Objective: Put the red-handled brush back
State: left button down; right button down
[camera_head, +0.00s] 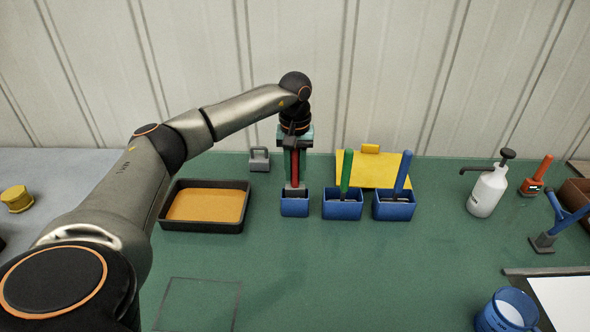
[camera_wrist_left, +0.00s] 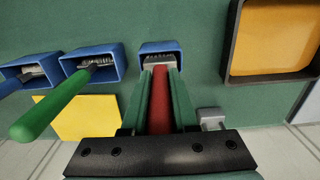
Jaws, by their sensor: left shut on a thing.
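The red-handled brush (camera_head: 295,172) stands upright at the leftmost blue holder (camera_head: 295,208), its bristle end at the holder's mouth. In the left wrist view the brush's red handle (camera_wrist_left: 160,100) lies between my gripper's fingers and its bristles show at the opening of the blue holder (camera_wrist_left: 172,47). My left gripper (camera_head: 294,160) is shut on the red handle from above. I cannot tell how deep the bristles sit in the holder. My right gripper is not in view.
A green-handled brush (camera_head: 347,170) and a blue-handled brush (camera_head: 403,173) stand in blue holders to the right. A black tray of orange material (camera_head: 163,222) is at the left. A white pump bottle (camera_head: 487,193) stands farther right. The front middle of the green table is clear.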

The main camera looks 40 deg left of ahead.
pick_arm(q)
jog(key=shift+f, duration=0.25)
jog(key=shift+f+b, duration=0.35)
jog(key=shift+f, duration=0.1)
jog(key=c, duration=0.6)
grip_release()
jog(key=shift+r, duration=0.1)
notch_tip(320, 180, up, 12)
jog(key=shift+r, duration=0.25)
